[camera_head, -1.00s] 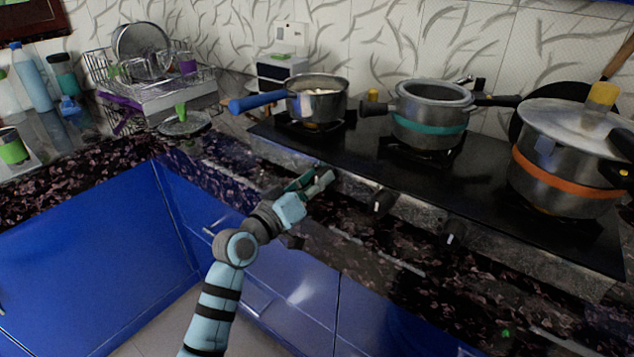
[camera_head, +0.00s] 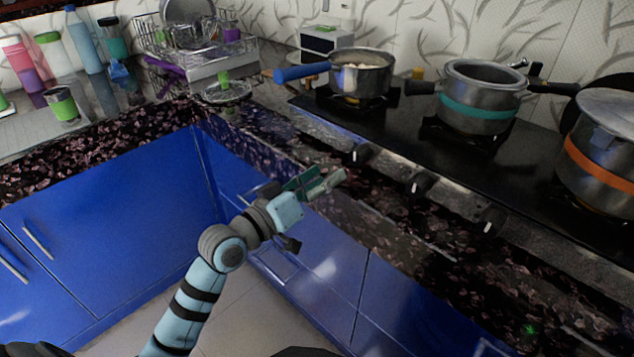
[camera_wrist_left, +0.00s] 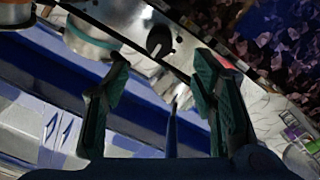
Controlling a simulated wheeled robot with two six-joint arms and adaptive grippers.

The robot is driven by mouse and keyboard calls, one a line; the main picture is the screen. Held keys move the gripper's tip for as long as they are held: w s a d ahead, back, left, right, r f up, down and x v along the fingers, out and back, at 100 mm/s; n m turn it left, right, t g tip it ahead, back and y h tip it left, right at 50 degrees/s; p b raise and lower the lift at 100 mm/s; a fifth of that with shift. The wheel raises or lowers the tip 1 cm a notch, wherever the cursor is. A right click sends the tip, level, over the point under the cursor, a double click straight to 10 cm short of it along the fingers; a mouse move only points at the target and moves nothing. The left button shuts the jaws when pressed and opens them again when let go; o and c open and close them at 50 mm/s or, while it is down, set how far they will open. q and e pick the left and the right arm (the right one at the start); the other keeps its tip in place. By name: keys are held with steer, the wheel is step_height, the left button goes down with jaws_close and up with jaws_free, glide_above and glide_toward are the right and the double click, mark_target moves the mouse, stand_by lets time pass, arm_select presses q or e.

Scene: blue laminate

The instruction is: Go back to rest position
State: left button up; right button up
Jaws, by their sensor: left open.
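My left gripper (camera_head: 322,184) is open and empty in the head view. It is in front of the counter's front edge, apart from the stove knobs. In the left wrist view its two fingers (camera_wrist_left: 165,95) stand wide apart with nothing held between them. My light blue left arm comes up from the bottom of the head view. My right gripper is in neither view.
A black stove (camera_head: 400,132) holds a saucepan with a blue handle (camera_head: 362,76), a pot with a teal band (camera_head: 478,97) and a lidded pot with an orange band (camera_head: 604,150). A dish rack (camera_head: 205,60) and bottles (camera_head: 84,42) stand left. Blue cabinets (camera_head: 110,220) are below.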

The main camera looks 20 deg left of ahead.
arm_select(q)
steer(key=shift+v, duration=1.3)
